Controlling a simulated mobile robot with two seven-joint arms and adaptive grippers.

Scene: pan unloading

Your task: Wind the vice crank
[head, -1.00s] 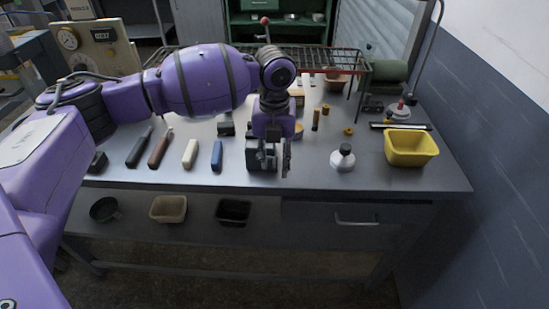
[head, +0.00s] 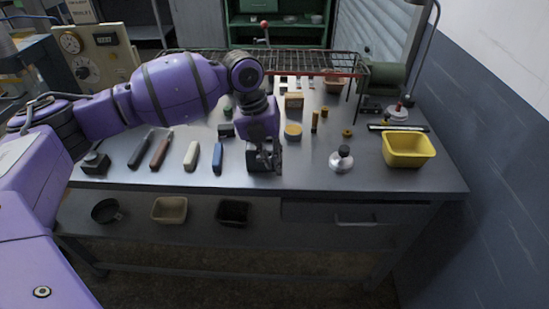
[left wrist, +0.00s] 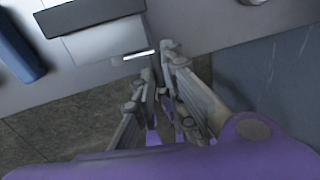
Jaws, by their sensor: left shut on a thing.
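The vice (head: 252,161) is a small dark block at the bench's front edge in the head view, largely hidden behind my left gripper (head: 266,164). In the left wrist view the vice (left wrist: 97,37) shows as a pale grey body with a dark jaw, at the upper left. A thin bright crank bar (left wrist: 139,55) sticks out from it towards the fingertips. My left gripper (left wrist: 159,70) is shut at the end of this bar, on the crank; the exact grip is hard to see. My right gripper is in no view.
The metal bench (head: 310,178) holds several files and a blue-handled tool (head: 217,157) left of the vice. A wire rack (head: 300,62) is behind. The bench front between vice and bottle is clear.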

